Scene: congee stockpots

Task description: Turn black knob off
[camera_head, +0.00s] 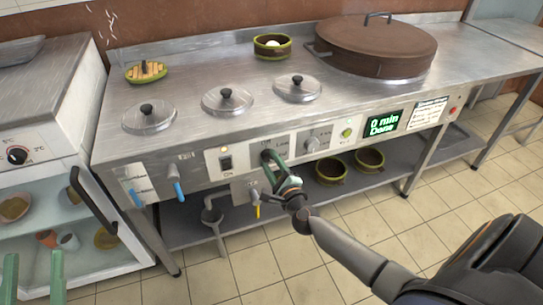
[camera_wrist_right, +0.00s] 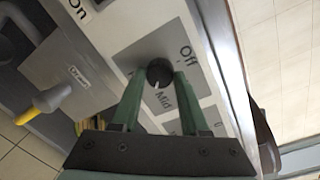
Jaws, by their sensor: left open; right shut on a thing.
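The black knob (camera_head: 266,155) sits on the light control panel (camera_head: 240,158) on the counter's front. In the right wrist view the knob (camera_wrist_right: 160,72) is round, with a white mark that points towards the "Mid" label; "Off" is printed to its upper right. My right gripper (camera_head: 274,163) reaches the panel from the front. Its green fingertips (camera_wrist_right: 158,80) are on either side of the knob and closed on it. In the head view the fingers partly hide the knob. My left gripper (camera_head: 33,278) is open and empty at the lower left, away from the counter.
A rocker switch (camera_head: 226,162) is to the left. Taps with blue (camera_head: 178,188) and yellow (camera_wrist_right: 30,115) handles stick out below. Lidded pots (camera_head: 228,101) stand above.

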